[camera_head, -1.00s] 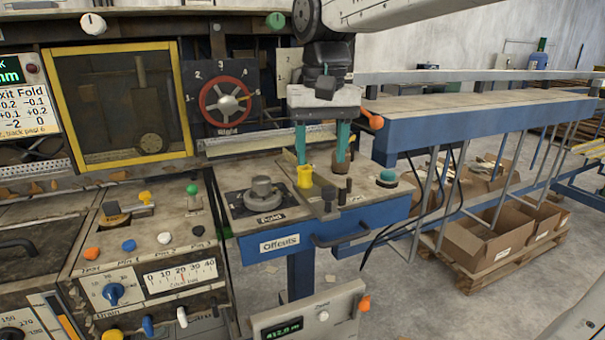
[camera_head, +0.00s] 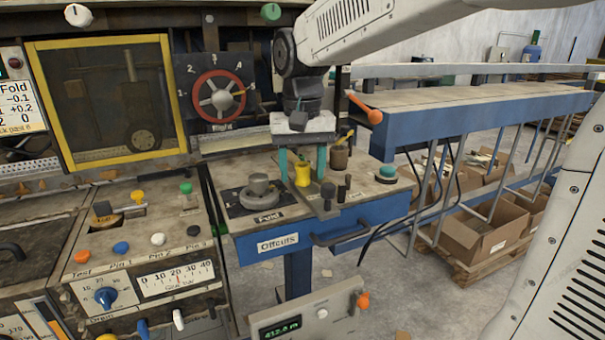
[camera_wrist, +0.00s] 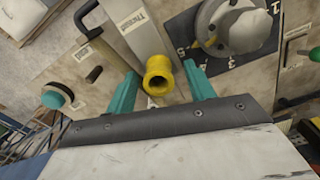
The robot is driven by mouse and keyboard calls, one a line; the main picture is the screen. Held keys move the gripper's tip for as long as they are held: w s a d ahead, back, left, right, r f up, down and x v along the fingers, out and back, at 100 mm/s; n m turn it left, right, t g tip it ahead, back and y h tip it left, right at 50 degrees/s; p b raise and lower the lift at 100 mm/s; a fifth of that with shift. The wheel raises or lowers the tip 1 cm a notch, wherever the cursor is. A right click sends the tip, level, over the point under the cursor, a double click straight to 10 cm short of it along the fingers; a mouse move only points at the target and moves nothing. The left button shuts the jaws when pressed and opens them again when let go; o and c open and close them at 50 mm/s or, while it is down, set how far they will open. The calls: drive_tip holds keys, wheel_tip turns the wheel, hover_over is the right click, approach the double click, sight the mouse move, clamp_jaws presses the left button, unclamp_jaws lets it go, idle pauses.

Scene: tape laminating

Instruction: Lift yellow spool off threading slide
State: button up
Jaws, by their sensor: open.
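The yellow spool (camera_head: 303,173) stands at the back end of a grey slide (camera_head: 322,197) on the bench top. In the wrist view the spool (camera_wrist: 158,76) shows its round open end, with the slide (camera_wrist: 138,32) labelled and running away beyond it. My gripper (camera_head: 302,168) is above the bench with its two teal fingers pointing down, one on each side of the spool. In the wrist view my gripper (camera_wrist: 162,88) is open, with a gap between each finger and the spool. Contact between spool and slide is partly hidden.
A grey round dial (camera_head: 259,189) is left of the spool. A brown pot (camera_head: 339,157) stands behind right. A blue Offcuts drawer (camera_head: 280,242) is below; an orange-tipped lever (camera_head: 374,116) sticks out nearby.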

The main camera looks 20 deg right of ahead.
drive_tip(key=c, duration=1)
drive_tip(key=shift+c, duration=0.2)
wheel_tip(320, 180, up, 10)
